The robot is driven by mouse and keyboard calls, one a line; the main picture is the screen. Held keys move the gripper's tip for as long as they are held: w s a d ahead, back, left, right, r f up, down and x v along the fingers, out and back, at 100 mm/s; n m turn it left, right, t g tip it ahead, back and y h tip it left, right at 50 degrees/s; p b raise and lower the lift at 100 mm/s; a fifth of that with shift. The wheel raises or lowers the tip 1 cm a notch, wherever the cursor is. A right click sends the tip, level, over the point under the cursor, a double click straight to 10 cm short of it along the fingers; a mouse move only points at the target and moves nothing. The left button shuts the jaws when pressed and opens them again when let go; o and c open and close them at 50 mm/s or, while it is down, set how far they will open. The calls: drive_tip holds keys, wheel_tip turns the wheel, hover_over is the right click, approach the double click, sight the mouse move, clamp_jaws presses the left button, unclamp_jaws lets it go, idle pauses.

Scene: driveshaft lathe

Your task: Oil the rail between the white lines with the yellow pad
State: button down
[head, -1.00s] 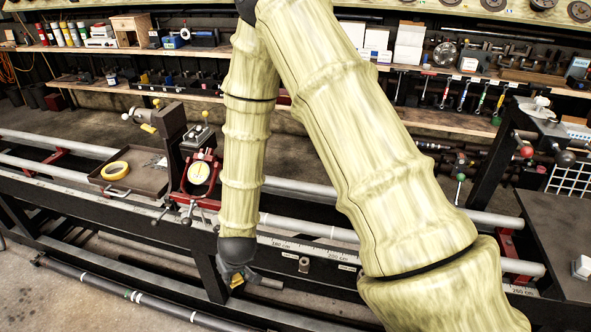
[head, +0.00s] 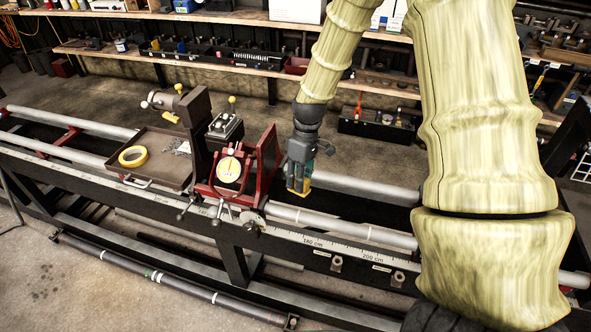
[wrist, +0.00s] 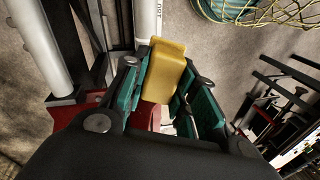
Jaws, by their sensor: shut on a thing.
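The yellow pad (head: 299,192) is held in my gripper (head: 300,184), just right of the red carriage. In the wrist view the pad (wrist: 167,72) sits between the teal fingers of my gripper (wrist: 168,85), which are shut on it. The front rail (head: 335,224) is a grey tube with two white lines, one below the pad and one further right. The pad appears a little above and behind this rail, near the left line; I see no clear contact. In the wrist view a pale tube (wrist: 148,18) runs beyond the pad.
A dark tray (head: 160,165) holds a roll of yellow tape (head: 133,156). The back rail (head: 375,189) runs behind. The front rail is clear right of the carriage.

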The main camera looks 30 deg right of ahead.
drive_tip(key=shift+s+d+f+b, duration=0.1)
drive_tip(key=shift+d+f+b, duration=0.1)
drive_tip(key=shift+f+b, duration=0.6)
drive_tip(key=shift+s+d+f+b, duration=0.1)
drive_tip(key=shift+d+f+b, duration=0.05)
drive_tip(key=shift+f+b, duration=0.55)
drive_tip(key=shift+b+x, duration=0.55)
drive_tip(key=shift+x, duration=0.3)
drive_tip(key=shift+w+d, duration=0.1)
drive_tip(key=shift+w, duration=0.05)
